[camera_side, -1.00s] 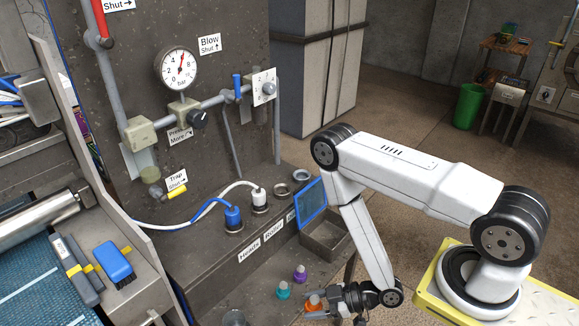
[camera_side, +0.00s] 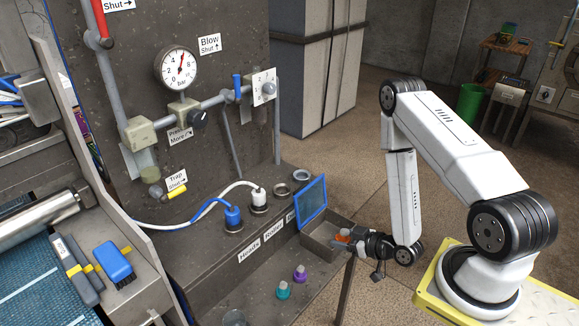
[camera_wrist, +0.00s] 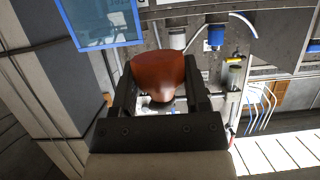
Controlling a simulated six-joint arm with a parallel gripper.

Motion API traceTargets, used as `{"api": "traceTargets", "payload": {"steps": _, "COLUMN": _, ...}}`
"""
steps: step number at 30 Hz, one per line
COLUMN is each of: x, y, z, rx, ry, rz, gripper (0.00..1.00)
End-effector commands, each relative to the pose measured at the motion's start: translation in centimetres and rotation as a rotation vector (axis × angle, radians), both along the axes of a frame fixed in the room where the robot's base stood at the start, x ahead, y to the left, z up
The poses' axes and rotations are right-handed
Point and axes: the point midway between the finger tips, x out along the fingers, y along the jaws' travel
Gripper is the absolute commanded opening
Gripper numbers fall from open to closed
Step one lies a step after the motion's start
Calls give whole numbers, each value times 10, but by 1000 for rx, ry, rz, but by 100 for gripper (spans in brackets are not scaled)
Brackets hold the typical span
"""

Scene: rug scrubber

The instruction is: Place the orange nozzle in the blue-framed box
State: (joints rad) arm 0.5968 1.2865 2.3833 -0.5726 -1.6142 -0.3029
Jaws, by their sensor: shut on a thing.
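The orange nozzle (camera_side: 341,238) is held in my gripper (camera_side: 348,239) at the right part of the open grey box (camera_side: 318,245). From the side view I cannot tell whether the nozzle is above the box or inside its rim. The blue-framed panel (camera_side: 312,200) stands upright at the box's back left. In the wrist view the orange nozzle (camera_wrist: 158,75) sits between the two dark fingers of my gripper (camera_wrist: 158,88), and the blue frame (camera_wrist: 100,44) shows at the upper left.
A teal nozzle (camera_side: 283,290) and a purple nozzle (camera_side: 300,274) stand on the lower shelf. Blue (camera_side: 233,217) and white (camera_side: 258,198) hose plugs sit on the ledge left of the box. Open floor lies behind the arm.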

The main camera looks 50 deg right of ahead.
Motion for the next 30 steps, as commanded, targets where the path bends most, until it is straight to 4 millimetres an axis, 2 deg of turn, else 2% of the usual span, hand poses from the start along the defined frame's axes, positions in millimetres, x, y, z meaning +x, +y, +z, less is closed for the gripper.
{"api": "traceTargets", "payload": {"steps": 3, "x": -4, "y": -27, "z": 8, "rx": -1, "ry": -3, "rz": -92, "gripper": 0}}
{"api": "traceTargets", "payload": {"steps": 10, "x": -13, "y": -59, "z": 18, "rx": 1, "ry": -3, "rz": -201, "gripper": 0}}
{"api": "traceTargets", "payload": {"steps": 22, "x": -13, "y": -68, "z": 19, "rx": 2, "ry": -3, "rz": -228, "gripper": 0}}
{"api": "traceTargets", "payload": {"steps": 26, "x": -4, "y": -71, "z": 14, "rx": 0, "ry": -4, "rz": -226, "gripper": 0}}
{"api": "traceTargets", "payload": {"steps": 30, "x": 13, "y": -78, "z": 6, "rx": -1, "ry": -6, "rz": -226, "gripper": 0}}
